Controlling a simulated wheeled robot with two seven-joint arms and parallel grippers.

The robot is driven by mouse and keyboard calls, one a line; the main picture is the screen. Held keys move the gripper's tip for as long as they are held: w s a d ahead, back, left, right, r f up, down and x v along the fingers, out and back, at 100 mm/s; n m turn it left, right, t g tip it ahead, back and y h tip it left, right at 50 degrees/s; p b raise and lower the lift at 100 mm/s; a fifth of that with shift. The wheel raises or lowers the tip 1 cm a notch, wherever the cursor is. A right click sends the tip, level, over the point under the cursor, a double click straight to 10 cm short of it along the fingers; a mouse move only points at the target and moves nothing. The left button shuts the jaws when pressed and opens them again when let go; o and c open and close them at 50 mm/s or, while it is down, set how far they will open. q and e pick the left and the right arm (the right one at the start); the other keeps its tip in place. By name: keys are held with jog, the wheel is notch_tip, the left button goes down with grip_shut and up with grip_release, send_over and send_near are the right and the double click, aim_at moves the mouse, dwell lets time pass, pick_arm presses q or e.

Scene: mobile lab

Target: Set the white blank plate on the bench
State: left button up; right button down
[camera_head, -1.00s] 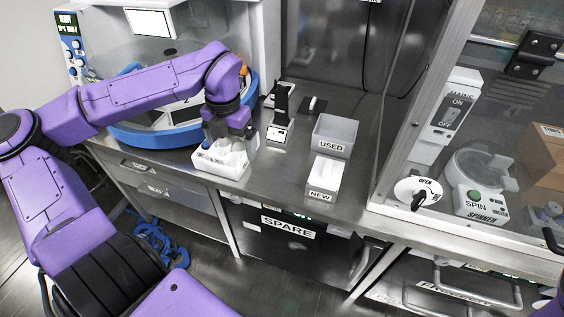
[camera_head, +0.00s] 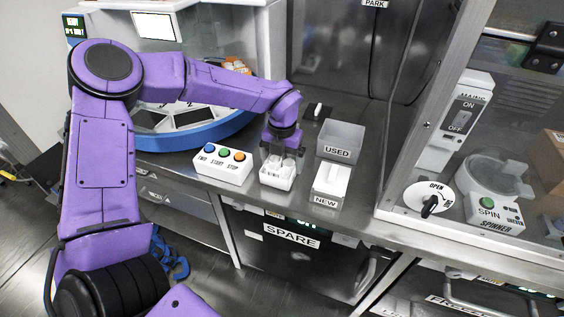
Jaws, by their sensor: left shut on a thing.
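My left gripper (camera_head: 280,156) points down, with its jaws shut on the white plate (camera_head: 276,180). The white plate is a small blocky piece with hollows in its top and dark lettering on its front. It is upright, at or just above the steel bench (camera_head: 262,203), between the button box and the NEW box. I cannot tell whether its underside touches the bench. The fingers cover part of its back and top. My right gripper is out of view.
A white box with blue, green and orange buttons (camera_head: 222,166) is close on the left. The white NEW box (camera_head: 331,180) is close on the right, the grey USED bin (camera_head: 341,141) behind it. A glazed cabinet with a spinner (camera_head: 495,190) stands farther right.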

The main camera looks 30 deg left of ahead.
aim_at(282, 160)
pick_arm(q)
jog(key=shift+a+f, duration=0.1)
jog(key=shift+f, duration=0.45)
jog(key=shift+f, duration=0.1)
jog(key=o, duration=0.7)
notch_tip(282, 160, up, 12)
jog(key=shift+r, duration=0.2)
